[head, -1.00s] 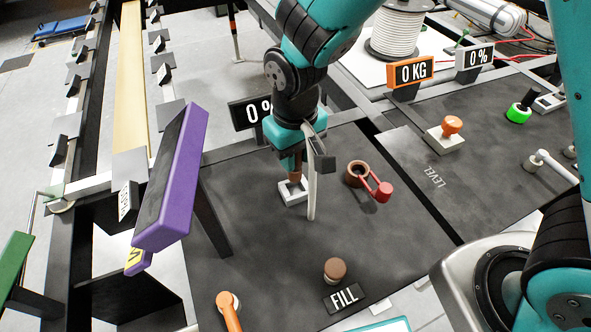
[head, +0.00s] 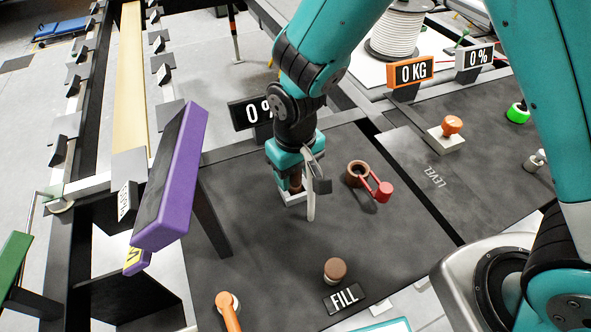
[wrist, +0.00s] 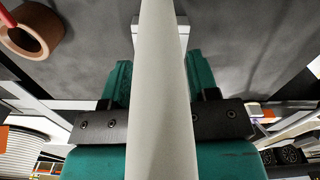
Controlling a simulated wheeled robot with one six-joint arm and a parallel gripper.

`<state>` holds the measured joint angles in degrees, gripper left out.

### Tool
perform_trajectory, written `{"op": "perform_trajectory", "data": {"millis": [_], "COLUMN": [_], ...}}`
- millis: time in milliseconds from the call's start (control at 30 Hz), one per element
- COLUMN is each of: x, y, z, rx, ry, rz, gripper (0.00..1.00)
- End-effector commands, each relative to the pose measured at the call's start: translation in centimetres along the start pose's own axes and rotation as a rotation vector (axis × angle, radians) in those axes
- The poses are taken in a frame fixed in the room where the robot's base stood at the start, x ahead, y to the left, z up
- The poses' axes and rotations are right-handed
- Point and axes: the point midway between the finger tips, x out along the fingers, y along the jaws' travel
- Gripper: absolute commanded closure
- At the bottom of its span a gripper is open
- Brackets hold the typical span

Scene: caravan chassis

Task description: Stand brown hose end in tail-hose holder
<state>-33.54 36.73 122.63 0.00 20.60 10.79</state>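My gripper (head: 293,187) points down around the hose end, just above the holder. In the wrist view, a long pale bar or hose (wrist: 160,110) covers the space between the two teal fingers, so their grip is hidden. The same pale length (head: 311,203) hangs beside the gripper in the head view. Part of a white block (wrist: 181,40) shows behind it in the wrist view.
A brown ring with a red lever (head: 382,191) stands close right of the gripper. A brown knob (head: 335,268) by the FILL sign (head: 345,298) is nearer. A purple beam (head: 172,190) rises at left. Bare deck lies in front of the holder.

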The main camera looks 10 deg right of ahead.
Motion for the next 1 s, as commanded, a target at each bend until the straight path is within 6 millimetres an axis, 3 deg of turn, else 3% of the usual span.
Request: {"op": "perform_trajectory", "data": {"millis": [300, 700, 1000], "x": [-1.0, -9.3, -12.2], "y": [0.0, 0.0, 0.0], "z": [-0.1, -0.1, 0.0], "rx": [0.0, 0.0, 0.0], "ry": [0.003, 0.006, 0.0], "rz": [-0.001, -0.001, 0.0], "gripper": [0.46, 0.46, 0.46]}}
